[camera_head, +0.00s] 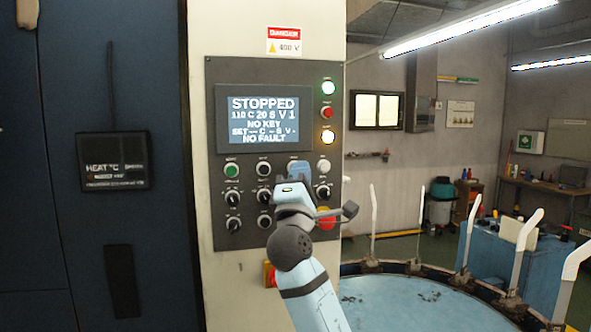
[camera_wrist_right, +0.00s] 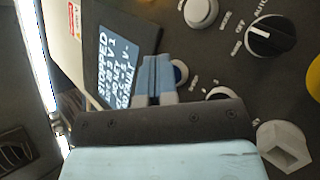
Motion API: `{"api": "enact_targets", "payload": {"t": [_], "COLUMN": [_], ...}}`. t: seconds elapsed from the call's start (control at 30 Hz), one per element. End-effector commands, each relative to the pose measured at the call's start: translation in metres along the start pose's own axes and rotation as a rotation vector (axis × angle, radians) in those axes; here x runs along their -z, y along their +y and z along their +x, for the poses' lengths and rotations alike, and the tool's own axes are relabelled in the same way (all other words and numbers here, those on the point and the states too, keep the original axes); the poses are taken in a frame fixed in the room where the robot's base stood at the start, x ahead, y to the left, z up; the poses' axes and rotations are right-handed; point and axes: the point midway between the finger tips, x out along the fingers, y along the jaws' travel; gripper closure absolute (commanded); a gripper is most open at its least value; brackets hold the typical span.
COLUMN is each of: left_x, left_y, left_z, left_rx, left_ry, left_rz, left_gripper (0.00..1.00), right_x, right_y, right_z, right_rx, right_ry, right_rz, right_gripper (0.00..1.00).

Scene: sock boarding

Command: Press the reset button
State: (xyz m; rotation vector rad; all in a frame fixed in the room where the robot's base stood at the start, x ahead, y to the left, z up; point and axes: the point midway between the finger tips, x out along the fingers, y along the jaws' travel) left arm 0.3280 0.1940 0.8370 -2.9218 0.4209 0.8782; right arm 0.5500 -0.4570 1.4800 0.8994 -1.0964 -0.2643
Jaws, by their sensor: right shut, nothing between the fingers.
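My right gripper (camera_head: 297,172) is raised in front of the control panel (camera_head: 218,240), over its upper button row. In the right wrist view its two blue fingers (camera_wrist_right: 157,78) are together, with nothing between them. A blue round button (camera_wrist_right: 180,72) shows just beside the fingertips, partly covered by them. A white button (camera_wrist_right: 200,12) is farther along the row; it also shows in the head view (camera_head: 323,166). I cannot read which button is labelled reset, nor tell whether the fingertips touch the panel. My left gripper is not in view.
The panel screen (camera_head: 257,121) reads STOPPED, NO KEY, NO FAULT. A green button (camera_head: 232,170) and a black one (camera_head: 264,168) lie left of my gripper. A round blue table (camera_head: 410,305) stands right.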

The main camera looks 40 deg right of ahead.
Motion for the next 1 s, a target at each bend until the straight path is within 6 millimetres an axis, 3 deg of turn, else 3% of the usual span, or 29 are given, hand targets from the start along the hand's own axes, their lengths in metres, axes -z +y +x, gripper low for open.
{"api": "enact_targets", "payload": {"t": [1.0], "left_x": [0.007], "left_y": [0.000], "left_z": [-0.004], "left_rx": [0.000], "left_ry": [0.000], "left_rz": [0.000], "left_gripper": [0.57], "right_x": [-0.015], "right_y": [0.016], "right_z": [-0.022], "right_rx": [0.000], "right_ry": [0.002], "right_rz": [0.001], "right_gripper": [1.00]}}
